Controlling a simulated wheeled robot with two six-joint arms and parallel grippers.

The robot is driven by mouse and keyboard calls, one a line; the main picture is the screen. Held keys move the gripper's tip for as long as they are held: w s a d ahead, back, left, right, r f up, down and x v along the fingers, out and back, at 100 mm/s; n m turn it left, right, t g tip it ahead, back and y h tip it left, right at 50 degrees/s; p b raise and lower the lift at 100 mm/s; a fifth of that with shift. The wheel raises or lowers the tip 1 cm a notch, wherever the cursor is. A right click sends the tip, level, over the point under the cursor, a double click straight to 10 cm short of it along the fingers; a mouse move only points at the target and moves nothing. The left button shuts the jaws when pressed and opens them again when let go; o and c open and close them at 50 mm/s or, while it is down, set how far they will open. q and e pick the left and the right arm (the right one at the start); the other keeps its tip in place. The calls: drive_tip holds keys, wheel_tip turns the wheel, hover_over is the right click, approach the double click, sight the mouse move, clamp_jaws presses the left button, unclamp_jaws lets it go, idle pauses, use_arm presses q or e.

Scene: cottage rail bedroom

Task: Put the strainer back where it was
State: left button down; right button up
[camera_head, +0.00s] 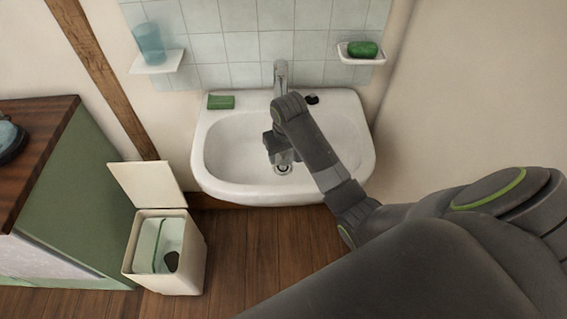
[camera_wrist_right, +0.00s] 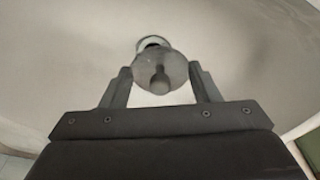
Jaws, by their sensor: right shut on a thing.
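The strainer (camera_wrist_right: 160,72) is a round grey metal piece with a small knob, held between the two fingers of my right gripper (camera_wrist_right: 160,80) in the right wrist view. Just beyond it, the ringed drain (camera_wrist_right: 153,42) shows partly behind the strainer in the white basin. In the head view my right gripper (camera_head: 279,150) is over the sink (camera_head: 225,160), right by the drain (camera_head: 284,169); the strainer cannot be made out there. I cannot tell whether the strainer touches the basin. My left gripper is not in view.
The tap (camera_head: 281,75) stands behind my right wrist. A green sponge (camera_head: 221,102) and a small black item (camera_head: 311,99) lie on the sink's back rim. Shelves hold a blue cup (camera_head: 149,43) and green soap (camera_head: 362,48). An open bin (camera_head: 185,272) stands lower left.

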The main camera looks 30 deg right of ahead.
hover_over(283, 168)
drive_tip(key=s+a, duration=0.2)
drive_tip(key=s, duration=0.2)
wheel_tip(283, 168, down, 8)
drive_tip(key=shift+d+f, duration=0.15)
drive_tip(key=w, duration=0.1)
drive_tip(key=w+d, duration=0.1)
drive_tip(key=w, duration=0.1)
drive_tip(key=shift+w+d, duration=0.15)
drive_tip(key=shift+d, duration=0.15)
drive_tip(key=shift+w+d+f, duration=0.1)
drive_tip(key=shift+w+f, duration=0.05)
drive_tip(key=shift+w, duration=0.1)
drive_tip(key=shift+s+f, duration=0.1)
drive_tip(key=shift+f, duration=0.35)
drive_tip(key=o, duration=1.1)
drive_tip(key=shift+f, duration=0.15)
drive_tip(key=r, duration=0.4)
drive_tip(key=s+r, duration=0.1)
drive_tip(key=r, duration=0.3)
drive_tip(key=r+p, duration=0.1)
drive_tip(key=r, duration=0.3)
drive_tip(key=shift+s+a+r, duration=0.1)
drive_tip(key=shift+s+a, duration=0.1)
drive_tip(key=shift+s, duration=0.2)
